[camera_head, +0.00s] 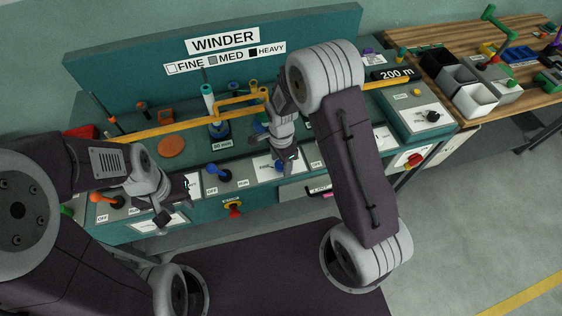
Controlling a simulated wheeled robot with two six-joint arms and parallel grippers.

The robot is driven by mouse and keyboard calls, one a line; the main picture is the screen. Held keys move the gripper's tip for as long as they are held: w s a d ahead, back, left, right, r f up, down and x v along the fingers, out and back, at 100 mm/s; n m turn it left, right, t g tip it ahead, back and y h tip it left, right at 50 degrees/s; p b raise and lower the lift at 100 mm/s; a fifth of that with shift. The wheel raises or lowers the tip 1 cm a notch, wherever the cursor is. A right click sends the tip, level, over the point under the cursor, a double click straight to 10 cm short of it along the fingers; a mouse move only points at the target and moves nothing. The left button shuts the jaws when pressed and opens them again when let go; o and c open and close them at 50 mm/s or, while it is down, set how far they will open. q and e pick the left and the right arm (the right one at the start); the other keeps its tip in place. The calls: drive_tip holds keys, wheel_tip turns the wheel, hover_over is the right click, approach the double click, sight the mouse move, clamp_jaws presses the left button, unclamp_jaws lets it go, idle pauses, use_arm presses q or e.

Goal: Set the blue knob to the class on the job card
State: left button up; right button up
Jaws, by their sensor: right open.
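A blue knob (279,168) sits on a pale plate on the front panel of the winder, partly hidden by my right gripper (287,157). My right gripper is open, pointing down just above and beside the knob; I cannot tell whether they touch. A second blue handle (213,170) stands to the left on a plate marked OFF and RUN. My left gripper (174,203) looks open and empty, over the left part of the panel. The winder sign (223,42) has a legend for FINE, MED and HEAVY in white, grey and black. I cannot make out the job card.
A yellow bar (165,129) crosses the winder top. A wooden bench (460,45) with bins stands at the right. The floor at lower right is clear.

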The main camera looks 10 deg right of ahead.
drive_tip(key=shift+a, duration=0.1)
drive_tip(key=shift+c, duration=1.2)
clamp_jaws()
